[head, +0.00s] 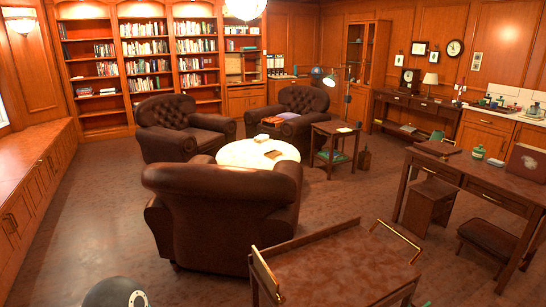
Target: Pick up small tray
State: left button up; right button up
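No piece is clearly recognisable as the small tray. A small flat brown item (273,154) lies on the round pale table (232,151) in the middle of the room; it is too small to tell what it is. In the near foreground stands a brown wooden tray-topped stand (335,273) with raised edges and brass bars at its left and right ends; its top looks empty and its lower part is cut off by the picture edge. Neither of my grippers is in view.
A dark leather armchair (223,215) stands between the foreground and the round table, with two more armchairs behind. A side table (335,133) stands right of the round table. A long desk (490,175) with a stool stands at the right. Open floor (100,220) lies at left.

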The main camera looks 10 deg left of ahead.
aim_at(274, 152)
jog(key=u, duration=1.5)
jog(key=i, duration=0.1)
jog(key=z, duration=2.85)
jog(key=i, duration=4.85)
jog(key=u, duration=2.2)
